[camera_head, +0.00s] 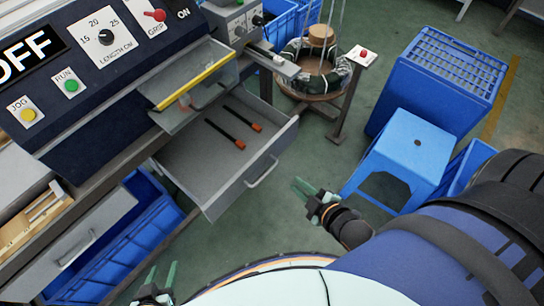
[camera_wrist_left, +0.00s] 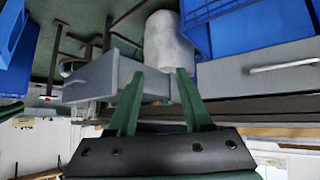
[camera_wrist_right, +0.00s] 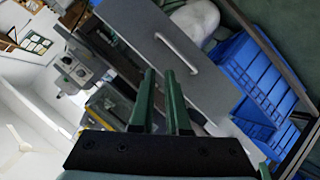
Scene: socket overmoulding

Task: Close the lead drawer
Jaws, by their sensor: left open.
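The lead drawer (camera_head: 219,192) is a grey drawer under the machine, pulled out in the head view. Two dark leads with orange ends (camera_head: 237,136) lie in it. Its bar handle (camera_head: 262,172) is on the front panel, which also shows in the right wrist view (camera_wrist_right: 190,75). My right gripper (camera_head: 299,188) is in front of and to the right of the handle, clear of it, with a narrow gap between its fingers. My left gripper (camera_head: 160,276) is low at the bottom edge of the head view, open and empty, away from the drawer.
A second grey drawer (camera_head: 85,240) sits at lower left, above a blue crate (camera_head: 150,225). A clear guard with a yellow edge (camera_head: 200,82) overhangs the lead drawer. A blue stool (camera_head: 405,150) and a button post (camera_head: 350,95) stand to the right. Green floor lies before the drawer.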

